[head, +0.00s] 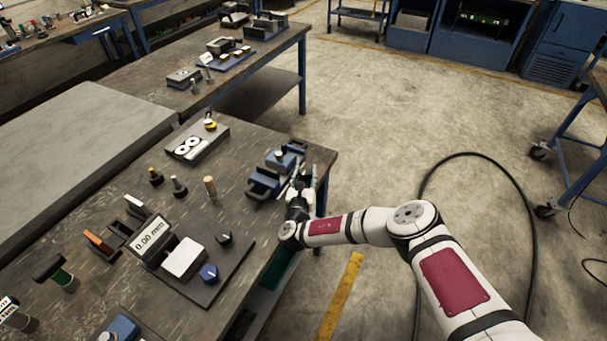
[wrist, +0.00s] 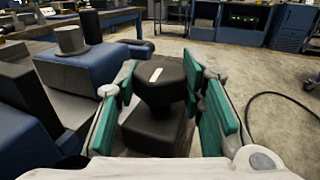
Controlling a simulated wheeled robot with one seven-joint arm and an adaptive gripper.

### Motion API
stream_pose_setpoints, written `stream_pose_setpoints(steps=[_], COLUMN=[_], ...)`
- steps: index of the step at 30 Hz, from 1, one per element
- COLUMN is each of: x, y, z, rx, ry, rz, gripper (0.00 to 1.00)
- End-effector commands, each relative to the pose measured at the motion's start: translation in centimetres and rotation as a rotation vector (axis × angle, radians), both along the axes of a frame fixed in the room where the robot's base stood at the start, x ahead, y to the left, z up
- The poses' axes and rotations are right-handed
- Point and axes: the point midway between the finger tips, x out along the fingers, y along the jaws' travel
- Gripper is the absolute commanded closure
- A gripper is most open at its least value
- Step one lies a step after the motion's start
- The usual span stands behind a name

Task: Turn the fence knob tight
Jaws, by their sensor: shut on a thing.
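The fence knob (wrist: 160,82) is dark and faceted, with a short white mark on its top. It stands on a dark block (wrist: 158,133) in the middle of the wrist view. My gripper (wrist: 162,92) has its green-padded fingers on both sides of the knob and is shut on it. In the head view my gripper (head: 300,186) is at the right edge of the bench, beside a blue and dark fixture (head: 263,185). The knob is too small and covered there to make out.
In the wrist view, a blue block with a grey knob (wrist: 70,40) stands close to the left finger. Open floor lies to the right.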

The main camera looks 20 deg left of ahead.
Motion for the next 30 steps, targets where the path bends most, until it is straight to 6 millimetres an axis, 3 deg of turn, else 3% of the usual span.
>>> stream_pose_setpoints(steps=[12, 30], x=[0.03, 0.15], y=[0.09, 0.06], z=[-0.22, 0.09], rx=[-0.001, 0.0], ry=[0.001, -0.004], rz=[-0.231, -0.278], gripper=[0.92, 0.92])
